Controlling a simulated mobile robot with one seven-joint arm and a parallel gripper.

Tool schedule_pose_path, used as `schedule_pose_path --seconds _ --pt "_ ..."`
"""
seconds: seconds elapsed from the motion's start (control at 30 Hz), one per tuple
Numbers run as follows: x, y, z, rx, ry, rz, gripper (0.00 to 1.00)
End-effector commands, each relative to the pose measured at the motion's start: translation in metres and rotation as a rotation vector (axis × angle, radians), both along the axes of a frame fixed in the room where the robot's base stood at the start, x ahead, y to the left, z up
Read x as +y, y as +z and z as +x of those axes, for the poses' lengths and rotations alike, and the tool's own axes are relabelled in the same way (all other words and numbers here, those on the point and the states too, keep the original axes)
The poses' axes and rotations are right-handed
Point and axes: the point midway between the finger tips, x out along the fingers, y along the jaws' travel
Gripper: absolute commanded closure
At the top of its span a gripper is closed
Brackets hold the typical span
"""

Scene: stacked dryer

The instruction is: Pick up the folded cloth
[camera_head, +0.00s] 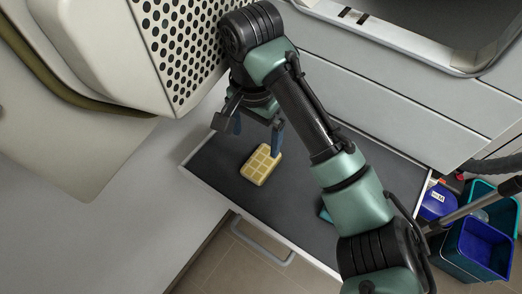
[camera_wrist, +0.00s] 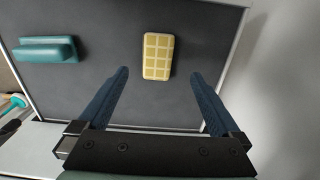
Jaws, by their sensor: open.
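The folded cloth (camera_head: 261,164) is a small yellow rectangle with a pale grid pattern, lying flat on the dark surface of a pulled-out drawer (camera_head: 215,167). In the wrist view the cloth (camera_wrist: 158,56) lies ahead of my fingers, near the middle between their lines. My gripper (camera_head: 257,135) is open, with two blue fingers. In the wrist view its fingertips (camera_wrist: 158,74) are spread wider than the cloth, one on each side, with nothing between them. In the head view one finger appears close beside the cloth's upper right corner. I cannot tell the exact height gap.
A teal block-like object with a handle (camera_wrist: 48,50) lies in the drawer, left in the wrist view. The perforated white panel (camera_head: 190,45) stands near my wrist. Blue and teal bins (camera_head: 477,248) stand on the floor at right. The drawer around the cloth is clear.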

Motion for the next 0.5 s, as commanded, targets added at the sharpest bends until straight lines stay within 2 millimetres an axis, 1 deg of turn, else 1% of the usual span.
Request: schedule_pose_path --seconds 0.03,0.1,0.2,0.3,0.5 --pt "0.001 -0.016 -0.001 0.005 0.0 0.004 0.0" --pt "0.001 -0.031 -0.001 0.004 0.0 0.004 0.0" --pt "0.001 -0.048 -0.001 0.004 -0.001 0.003 0.0" --pt "0.0 -0.059 0.0 0.002 -0.002 0.003 0.0" --pt "-0.001 -0.069 0.0 0.002 -0.001 0.0 0.0"
